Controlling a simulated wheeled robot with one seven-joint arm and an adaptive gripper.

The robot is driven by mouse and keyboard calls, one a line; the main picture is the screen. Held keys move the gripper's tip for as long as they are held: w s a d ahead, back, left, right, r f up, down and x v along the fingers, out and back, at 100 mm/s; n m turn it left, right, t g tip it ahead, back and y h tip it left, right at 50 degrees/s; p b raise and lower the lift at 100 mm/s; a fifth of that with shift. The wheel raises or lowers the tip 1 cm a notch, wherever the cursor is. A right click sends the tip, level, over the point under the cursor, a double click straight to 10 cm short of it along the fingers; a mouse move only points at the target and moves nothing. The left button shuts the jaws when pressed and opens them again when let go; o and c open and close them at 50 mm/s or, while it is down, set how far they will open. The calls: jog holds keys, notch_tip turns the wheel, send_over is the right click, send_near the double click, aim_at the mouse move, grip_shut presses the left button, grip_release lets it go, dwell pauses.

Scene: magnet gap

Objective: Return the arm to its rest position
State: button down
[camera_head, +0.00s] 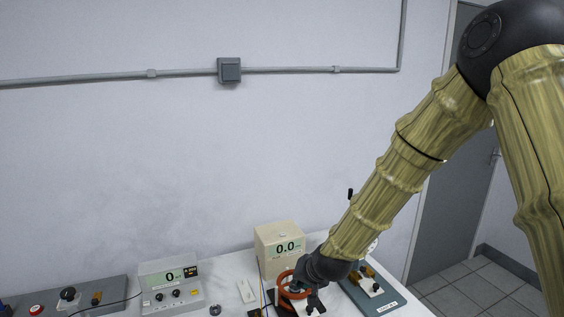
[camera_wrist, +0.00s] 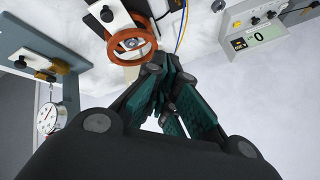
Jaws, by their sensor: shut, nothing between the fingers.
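My arm comes down from the upper right in the head view, and my gripper (camera_head: 312,297) is low over the bench beside an orange-red ring (camera_head: 290,286). In the wrist view my gripper (camera_wrist: 172,75) has its dark green fingers drawn together with nothing seen between them. The ring (camera_wrist: 131,45) lies just left of the fingertips, with a white and black part behind it. I cannot tell whether the fingertips touch it. Part of the ring's device is hidden by my gripper in the head view.
A meter reading 0 (camera_head: 169,285) and a grey control panel (camera_head: 75,297) are on the left. A blue-grey board (camera_head: 386,301) is on the right, and a dial gauge (camera_wrist: 50,117) hangs near it. Wires run beside the ring.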

jog(key=s+d+f+g+h+b, duration=0.1)
jog(key=s+d+f, duration=0.2)
jog(key=s+f, duration=0.45)
jog(key=s+d+f+n+g+b, duration=0.1)
jog(key=s+d+f+b, duration=0.2)
jog(key=f, duration=0.7)
jog(key=s+d+f+g+h, duration=0.1)
jog(key=s+d+f, duration=0.2)
jog(key=s+f, duration=0.5)
jog(key=s+d+f+g+b, duration=0.1)
jog(key=s+d+f, duration=0.2)
jog(key=s+f, duration=0.2)
jog(key=s+d+f+n+g+h+b, duration=0.1)
jog(key=s+d+f, duration=0.2)
jog(key=s, duration=0.8)
jog(key=s+d+f+g+b, duration=0.2)
jog(key=s+d+f, duration=0.1)
jog(key=s+f, duration=0.4)
jog(key=shift+s+n+h, duration=0.3)
jog(key=shift+s+n, duration=0.1)
jog(key=shift+s, duration=0.5)
jog(key=shift+d+f, duration=0.1)
